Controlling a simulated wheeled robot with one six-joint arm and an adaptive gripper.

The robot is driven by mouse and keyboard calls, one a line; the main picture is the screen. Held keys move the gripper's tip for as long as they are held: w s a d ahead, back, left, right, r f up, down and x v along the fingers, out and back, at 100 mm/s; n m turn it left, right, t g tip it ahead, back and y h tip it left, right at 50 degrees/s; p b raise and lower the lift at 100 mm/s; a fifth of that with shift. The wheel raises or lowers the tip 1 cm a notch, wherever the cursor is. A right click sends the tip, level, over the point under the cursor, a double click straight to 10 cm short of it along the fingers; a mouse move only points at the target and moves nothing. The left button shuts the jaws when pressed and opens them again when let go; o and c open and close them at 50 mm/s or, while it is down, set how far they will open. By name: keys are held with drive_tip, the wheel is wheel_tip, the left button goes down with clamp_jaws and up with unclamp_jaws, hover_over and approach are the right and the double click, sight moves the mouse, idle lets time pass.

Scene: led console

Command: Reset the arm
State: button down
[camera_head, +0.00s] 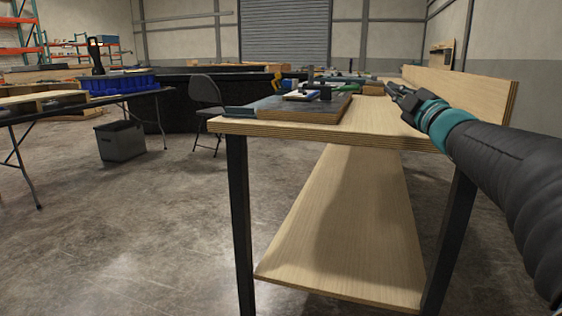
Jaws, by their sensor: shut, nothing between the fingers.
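My arm comes in from the right edge, with a black sleeve and teal rings. My gripper (398,93) is at its end, over the right part of the wooden workbench (375,125). The gripper is small in view and points away toward the upper left. Its fingers look shut with nothing held. A dark flat board or panel (292,108) lies on the bench top to the left of the gripper, apart from it. Small items sit on the board, too small to make out clearly. No LED console can be told for certain.
A raised wooden board (465,86) runs along the bench's right side. A lower shelf (345,225) is bare. A black chair (206,100), a grey bin (120,141) and a table with blue bins (118,85) stand to the left. The concrete floor at front left is clear.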

drive_tip(key=s+a+f+m+g+h+p, duration=0.1)
drive_tip(key=s+a+f+m+g, duration=0.2)
drive_tip(key=s+f, duration=0.7)
drive_tip(key=s+a+f+m+g+h+p, duration=0.1)
drive_tip(key=s+a+f+m+g+h, duration=0.1)
drive_tip(key=s+f+m+g, duration=0.5)
drive_tip(key=s+a+f+m+g+h+p, duration=0.1)
drive_tip(key=s+a+f+m+g, duration=0.3)
drive_tip(key=s+f, duration=1.1)
drive_tip(key=shift+s+a+f+m+g+h, duration=0.2)
drive_tip(key=shift+s+m+g+h, duration=0.25)
drive_tip(key=shift+s+m, duration=0.6)
drive_tip(key=shift+w+d, duration=0.1)
